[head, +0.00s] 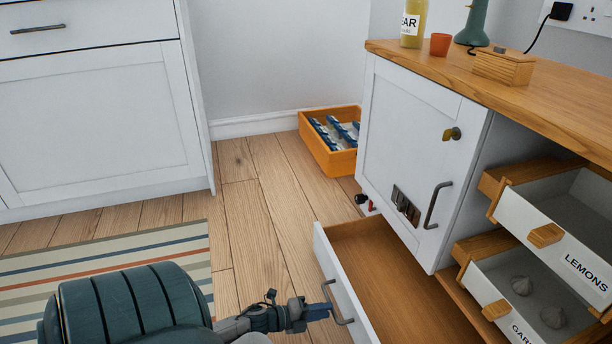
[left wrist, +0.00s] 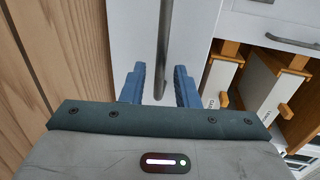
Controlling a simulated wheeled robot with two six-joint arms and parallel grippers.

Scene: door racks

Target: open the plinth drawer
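The plinth drawer (head: 330,268) is low under the white cabinet and stands pulled out, with its wooden inside (head: 395,285) showing empty. Its grey bar handle (head: 338,305) is on the white front. My left gripper (head: 325,309) is at this handle. In the left wrist view the two blue fingers of my left gripper (left wrist: 160,88) are apart, with the handle bar (left wrist: 162,45) between them and gaps on both sides. My right gripper is in neither view.
Racks labelled LEMONS (head: 585,270) and a garlic rack (head: 498,309) stick out at right. The cabinet door (head: 410,140) is shut. An orange crate (head: 323,153) stands on the floor behind. A striped rug (head: 150,251) lies at left; the floor between is clear.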

